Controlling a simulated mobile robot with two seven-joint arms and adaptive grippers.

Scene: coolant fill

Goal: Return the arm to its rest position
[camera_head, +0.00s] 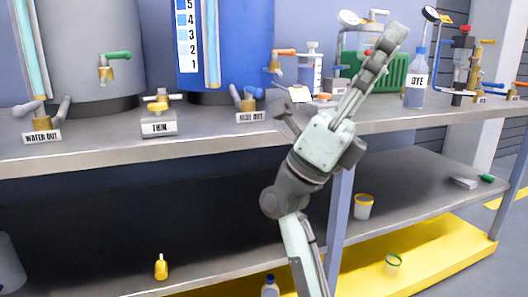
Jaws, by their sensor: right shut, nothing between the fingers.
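My right arm comes up from the bottom centre. Its right gripper (394,36) points up and to the right, above the workbench (228,134). The gripper is shut and holds nothing. It appears in front of the shelf items behind the bench edge, and hides part of the green crate (392,72) and a gauge assembly. Whether it touches anything there cannot be told. My left gripper is not in view.
A DYE bottle (414,93) stands to the right. The lower shelf (425,170) holds a yellow-rimmed cup (363,207). A bench post (340,215) stands beside my arm.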

